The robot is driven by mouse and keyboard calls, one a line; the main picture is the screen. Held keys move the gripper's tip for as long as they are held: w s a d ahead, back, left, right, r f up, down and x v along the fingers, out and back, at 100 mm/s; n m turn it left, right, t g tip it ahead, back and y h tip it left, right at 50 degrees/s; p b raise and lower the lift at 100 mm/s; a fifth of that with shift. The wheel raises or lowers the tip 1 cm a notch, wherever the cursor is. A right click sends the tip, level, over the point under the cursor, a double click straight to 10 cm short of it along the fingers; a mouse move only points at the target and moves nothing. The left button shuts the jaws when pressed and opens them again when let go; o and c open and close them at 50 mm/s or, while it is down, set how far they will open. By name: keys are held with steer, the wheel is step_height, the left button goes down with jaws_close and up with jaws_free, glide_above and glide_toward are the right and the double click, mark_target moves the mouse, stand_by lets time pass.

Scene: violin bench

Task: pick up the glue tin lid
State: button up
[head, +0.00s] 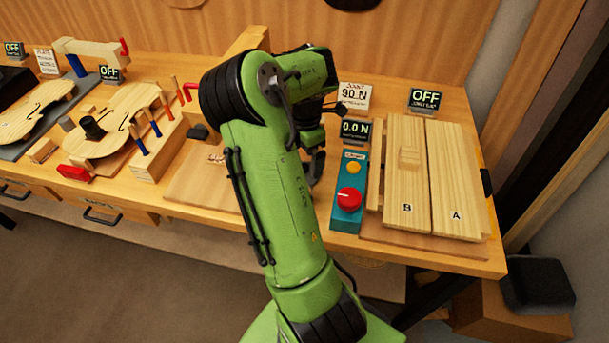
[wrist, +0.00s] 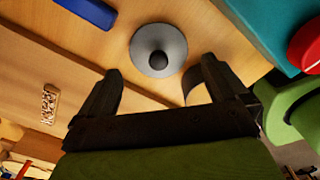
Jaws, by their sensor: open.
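The glue tin lid (wrist: 158,50), a round grey disc with a black knob at its centre, shows in the wrist view against the wooden bench top. My gripper (wrist: 163,76) is open and empty. Its two fingers are spread, and the lid appears beyond and between their tips, apart from them. In the head view my gripper (head: 317,167) is partly hidden by my green arm, which also hides the lid. A grey curved object (wrist: 193,88), possibly the tin, is partly hidden behind the right finger in the wrist view.
A teal control box (head: 349,180) with a red knob stands right of my gripper; it also shows in the wrist view (wrist: 254,28). Boards B (head: 406,190) and A (head: 455,190) lie farther right. A clamp rack (head: 160,145) and violin plates (head: 112,125) are left. A blue bar (wrist: 87,11) lies near the lid.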

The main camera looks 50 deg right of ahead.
mark_target(305, 166)
step_height(305, 166, down, 5)
steer(key=shift+w+r+b, duration=0.1)
steer(key=shift+w+b, duration=0.05)
steer(key=shift+b, duration=0.45)
steer(key=shift+c, duration=0.3)
